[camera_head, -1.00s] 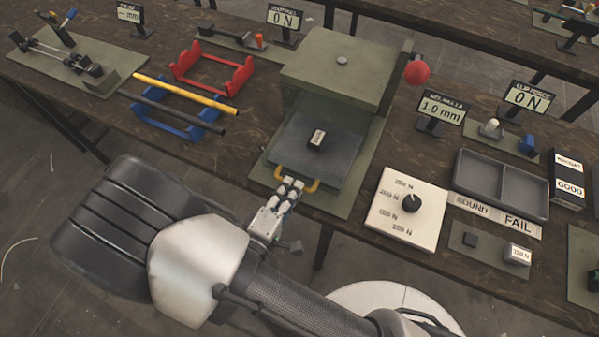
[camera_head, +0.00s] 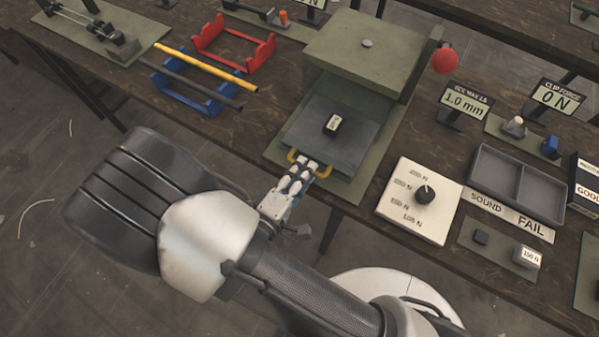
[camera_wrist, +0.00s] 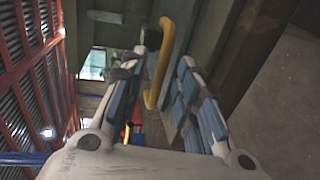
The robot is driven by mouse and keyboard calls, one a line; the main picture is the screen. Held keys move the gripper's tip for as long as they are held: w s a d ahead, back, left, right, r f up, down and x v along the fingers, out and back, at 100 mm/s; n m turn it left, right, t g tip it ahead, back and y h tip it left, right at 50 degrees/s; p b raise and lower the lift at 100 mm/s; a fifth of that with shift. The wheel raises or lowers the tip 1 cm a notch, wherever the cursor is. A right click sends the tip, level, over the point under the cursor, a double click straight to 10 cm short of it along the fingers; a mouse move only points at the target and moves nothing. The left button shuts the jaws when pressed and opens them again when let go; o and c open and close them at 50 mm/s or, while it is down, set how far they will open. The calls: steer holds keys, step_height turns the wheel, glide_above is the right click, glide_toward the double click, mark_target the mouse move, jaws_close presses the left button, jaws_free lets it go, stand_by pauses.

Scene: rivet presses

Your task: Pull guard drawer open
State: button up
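The guard drawer (camera_head: 352,154) is a flat grey-green plate sticking out from under the boxy green press (camera_head: 375,60). A small dark block (camera_head: 333,124) with a white label lies on it. A yellow handle (camera_head: 325,173) is on the drawer's front edge. My gripper (camera_head: 304,172) is at this handle, its fingers partly covering it in the head view. The fingers are apart; contact cannot be told.
A red knob (camera_head: 445,61) stands at the press's right. A white dial box (camera_head: 420,202) and a grey divided tray (camera_head: 518,183) are to the right. Blue and red racks (camera_head: 195,97) with bars are to the left.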

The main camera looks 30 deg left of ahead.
steer(key=d+v, duration=0.1)
steer(key=v, duration=1.1)
steer(key=shift+a, duration=0.4)
steer(key=shift+r, duration=0.1)
